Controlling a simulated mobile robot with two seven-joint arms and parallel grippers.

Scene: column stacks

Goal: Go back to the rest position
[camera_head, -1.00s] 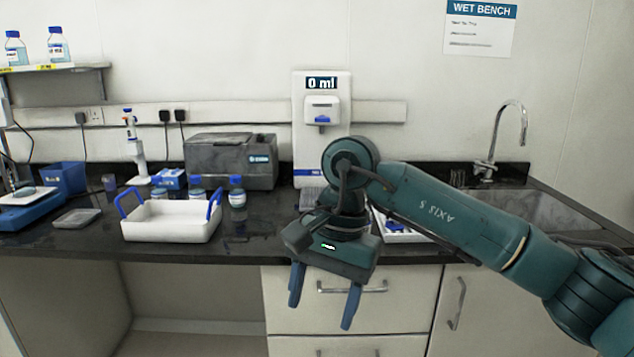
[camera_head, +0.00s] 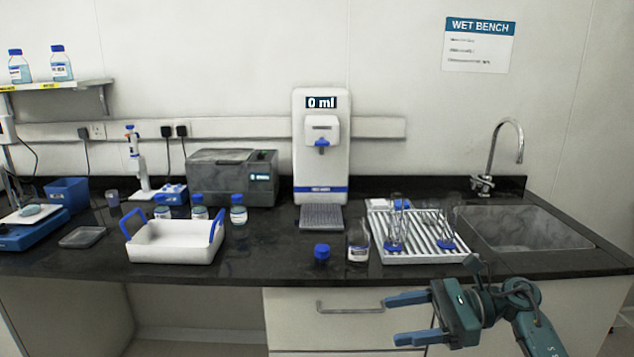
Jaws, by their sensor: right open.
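My right gripper (camera_head: 392,319) is open and empty at the lower right, in front of the drawers and below the bench edge. Its two blue fingers point left, one above the other. My right arm comes in from the bottom right corner. My left gripper is not in view. Above my right gripper, a clear bottle (camera_head: 358,242) stands uncapped on the bench top. A blue cap (camera_head: 321,253) lies on the bench just left of the bottle.
The black bench top (camera_head: 270,250) spans the view. A dispenser (camera_head: 322,175) reading 0 ml stands at the back. A white drying rack (camera_head: 425,253) with glassware is right, beside the sink (camera_head: 520,230). A white tray (camera_head: 172,250) with blue handles is left. Drawers (camera_head: 300,318) lie below.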

